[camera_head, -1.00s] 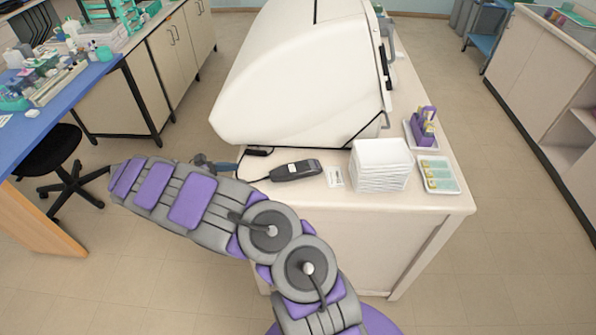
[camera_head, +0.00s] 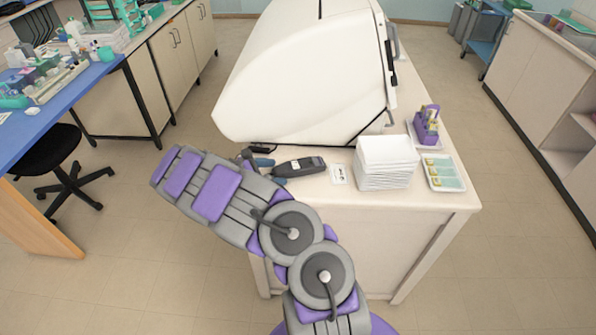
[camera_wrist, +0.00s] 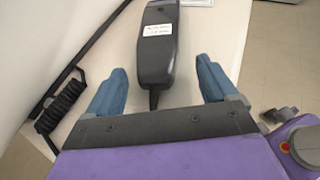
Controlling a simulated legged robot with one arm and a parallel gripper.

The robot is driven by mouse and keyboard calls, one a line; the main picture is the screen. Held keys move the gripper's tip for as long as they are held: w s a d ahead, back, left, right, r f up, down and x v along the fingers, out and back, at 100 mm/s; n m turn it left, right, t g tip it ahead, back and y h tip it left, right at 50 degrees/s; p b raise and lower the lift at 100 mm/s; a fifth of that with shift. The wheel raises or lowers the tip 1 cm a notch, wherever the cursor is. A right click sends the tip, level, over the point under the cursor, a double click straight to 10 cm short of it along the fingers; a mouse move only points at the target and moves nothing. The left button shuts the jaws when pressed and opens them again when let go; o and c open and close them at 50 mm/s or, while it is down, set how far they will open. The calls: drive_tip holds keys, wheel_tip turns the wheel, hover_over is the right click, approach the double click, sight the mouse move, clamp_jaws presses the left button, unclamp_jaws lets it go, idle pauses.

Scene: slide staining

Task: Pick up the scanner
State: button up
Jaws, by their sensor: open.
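The scanner (camera_head: 299,167) is a dark handheld device with a small white label. It lies on the white cabinet top, in front of the large white machine. In the wrist view the scanner (camera_wrist: 158,52) points away from me, with its cable end nearest. My gripper (camera_wrist: 160,85) is open, with one blue finger on each side of the scanner's cable end. Nothing is between the fingers but the cable and that near end; I cannot tell the height above the top. In the head view my gripper (camera_head: 268,170) is partly hidden by my arm.
A large white machine (camera_head: 300,85) fills the back of the cabinet top (camera_head: 425,200). Right of the scanner are a small white card (camera_head: 339,174), a stack of white sheets (camera_head: 386,163), a slide tray (camera_head: 443,173) and a purple holder (camera_head: 427,125). A black ribbed cable piece (camera_wrist: 62,105) lies left.

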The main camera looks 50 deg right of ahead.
drive_tip(key=shift+x, duration=1.15)
drive_tip(key=shift+c, duration=0.3)
drive_tip(key=shift+w+d, duration=0.2)
drive_tip(key=shift+c, duration=0.7)
drive_tip(key=shift+a+r, duration=0.15)
drive_tip(key=shift+a, duration=0.3)
drive_tip(key=c, duration=0.4)
drive_tip(key=shift+a, duration=0.15)
drive_tip(key=c, duration=0.4)
drive_tip(key=shift+d, duration=0.2)
drive_tip(key=shift+c, duration=1.3)
drive_tip(key=shift+d, duration=0.15)
